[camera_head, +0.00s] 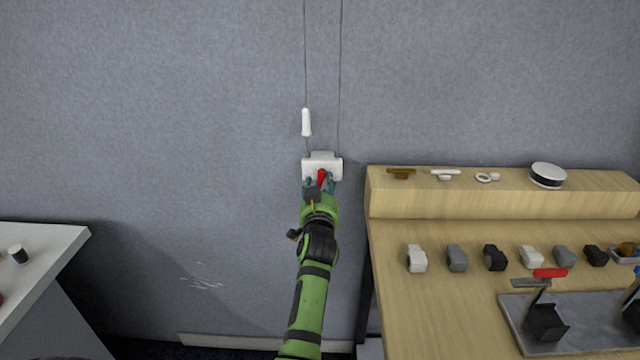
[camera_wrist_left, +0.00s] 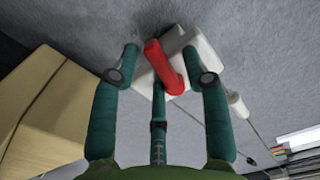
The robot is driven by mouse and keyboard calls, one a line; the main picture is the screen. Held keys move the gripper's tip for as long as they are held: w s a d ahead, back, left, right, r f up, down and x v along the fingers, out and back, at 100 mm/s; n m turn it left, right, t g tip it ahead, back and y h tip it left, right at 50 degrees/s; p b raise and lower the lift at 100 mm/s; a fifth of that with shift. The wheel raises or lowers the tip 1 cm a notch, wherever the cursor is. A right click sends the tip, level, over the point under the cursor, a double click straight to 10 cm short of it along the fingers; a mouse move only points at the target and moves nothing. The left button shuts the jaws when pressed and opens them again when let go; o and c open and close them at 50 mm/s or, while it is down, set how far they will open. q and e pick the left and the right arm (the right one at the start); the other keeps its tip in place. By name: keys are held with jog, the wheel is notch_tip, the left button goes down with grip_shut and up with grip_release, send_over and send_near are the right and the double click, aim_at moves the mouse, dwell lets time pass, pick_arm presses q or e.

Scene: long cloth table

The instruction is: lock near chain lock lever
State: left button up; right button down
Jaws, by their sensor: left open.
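The chain lock is a white box (camera_head: 322,160) on the grey wall, with two thin cords running up from it. Its red lever (camera_head: 322,177) sticks out at the front; in the left wrist view the red lever (camera_wrist_left: 166,68) stands out from the white box (camera_wrist_left: 203,60). My left gripper (camera_head: 320,184) is at the lock. In the left wrist view its teal fingers (camera_wrist_left: 163,75) are open, with the lever between them. I cannot tell whether any finger touches the lever. My right gripper is not in view.
A white pull handle (camera_head: 306,122) hangs on the left cord above the box. A wooden table (camera_head: 410,315) with a raised ledge and several small fittings stands at right. A white table (camera_head: 40,250) stands at left. The wall around the lock is clear.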

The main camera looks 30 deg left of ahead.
pick_arm(q)
jog(key=shift+s+d+r, duration=0.2)
jog(key=shift+s+d, duration=0.05)
grip_shut()
jog(key=n, duration=0.1)
jog(key=n+b, duration=0.1)
jog(key=shift+d+n, duration=0.25)
jog(key=shift+n, duration=0.05)
jog(key=shift+c, duration=1.2)
grip_release()
jog(key=shift+o, duration=1.2)
jog(key=shift+w, duration=0.3)
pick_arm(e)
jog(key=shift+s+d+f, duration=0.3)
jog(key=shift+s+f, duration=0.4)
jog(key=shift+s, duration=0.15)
